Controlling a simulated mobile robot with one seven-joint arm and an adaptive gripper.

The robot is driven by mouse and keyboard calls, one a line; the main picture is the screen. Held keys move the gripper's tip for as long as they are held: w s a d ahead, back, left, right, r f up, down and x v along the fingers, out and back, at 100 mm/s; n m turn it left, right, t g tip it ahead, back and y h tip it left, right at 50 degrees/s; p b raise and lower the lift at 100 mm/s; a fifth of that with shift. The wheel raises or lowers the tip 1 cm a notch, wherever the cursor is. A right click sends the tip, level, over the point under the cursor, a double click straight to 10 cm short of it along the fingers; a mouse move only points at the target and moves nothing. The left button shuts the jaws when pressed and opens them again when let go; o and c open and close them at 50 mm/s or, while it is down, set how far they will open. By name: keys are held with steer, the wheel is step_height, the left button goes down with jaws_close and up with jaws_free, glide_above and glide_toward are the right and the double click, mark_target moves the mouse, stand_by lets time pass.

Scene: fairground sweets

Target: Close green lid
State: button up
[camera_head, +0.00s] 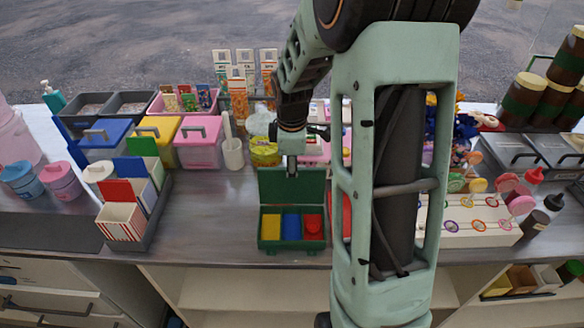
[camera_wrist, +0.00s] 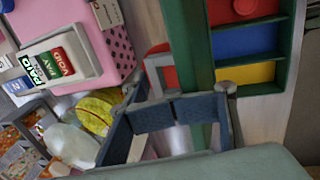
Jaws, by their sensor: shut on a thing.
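The green lid (camera_head: 292,186) stands open, roughly upright, along the back edge of a small green box (camera_head: 291,245) on the counter. The box has yellow, blue and red compartments, with a round red piece in the red one. My gripper (camera_head: 292,168) is at the lid's upper edge, reaching down from above. In the wrist view the lid (camera_wrist: 188,45) shows edge-on as a green strip running to my gripper (camera_wrist: 172,112), whose dark pads are shut on it. The exact contact is partly hidden by the fingers.
A yellow-green tub (camera_head: 264,153) and a white cup (camera_head: 233,155) stand behind and left of the lid. A pink bin (camera_head: 198,142) is farther left. A card holder (camera_head: 122,222) is at left. Counter left of the box is clear; my arm hides much of the right.

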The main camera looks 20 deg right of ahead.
mark_target(292, 182)
steer(key=shift+r, duration=0.1)
steer(key=shift+c, duration=0.3)
